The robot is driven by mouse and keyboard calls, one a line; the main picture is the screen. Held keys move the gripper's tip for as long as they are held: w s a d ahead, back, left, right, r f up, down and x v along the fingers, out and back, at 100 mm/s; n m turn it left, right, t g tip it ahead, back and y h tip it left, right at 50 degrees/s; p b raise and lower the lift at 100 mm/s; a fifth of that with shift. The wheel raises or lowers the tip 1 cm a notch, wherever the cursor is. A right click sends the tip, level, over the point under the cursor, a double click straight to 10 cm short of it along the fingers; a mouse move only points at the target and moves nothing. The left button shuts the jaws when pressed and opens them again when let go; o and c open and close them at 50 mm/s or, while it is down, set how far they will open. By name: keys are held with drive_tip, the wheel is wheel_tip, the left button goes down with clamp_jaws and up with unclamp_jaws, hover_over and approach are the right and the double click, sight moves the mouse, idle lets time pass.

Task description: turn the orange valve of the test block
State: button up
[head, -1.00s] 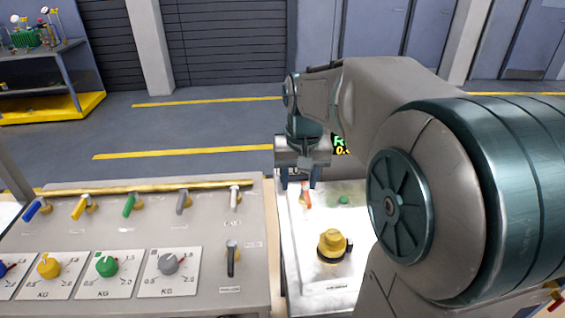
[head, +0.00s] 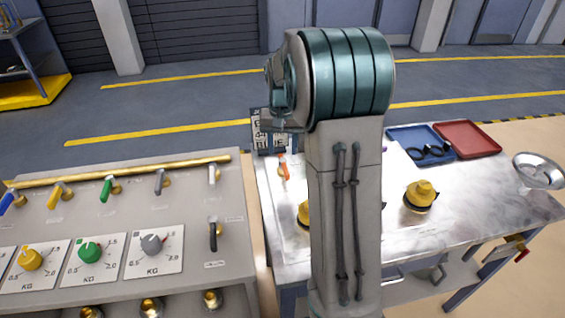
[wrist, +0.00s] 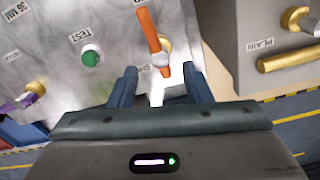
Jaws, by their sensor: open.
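The orange valve handle (head: 284,167) stands on the pale test block, left of my arm in the head view. In the wrist view the orange handle (wrist: 152,30) slants from the top edge down to a pale hub in front of a brass fitting. My gripper (wrist: 160,76) is open and empty, one blue finger on each side below the handle. The handle's lower end lies near the gap between the fingertips; I cannot tell the exact depth. A green button (wrist: 91,58) marked TEST is left of the handle. In the head view my arm hides much of the block.
The grey console (head: 130,220) with coloured levers and dials stands close on the left. On the metal table are a yellow cap (head: 420,194), a blue tray (head: 405,135), a red tray (head: 468,138) and a metal bowl (head: 538,170). A brass fitting (wrist: 290,58) is at the wrist view's right.

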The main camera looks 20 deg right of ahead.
sight(282, 159)
wheel_tip(282, 159, down, 7)
drive_tip(key=shift+r, duration=0.2)
clamp_jaws()
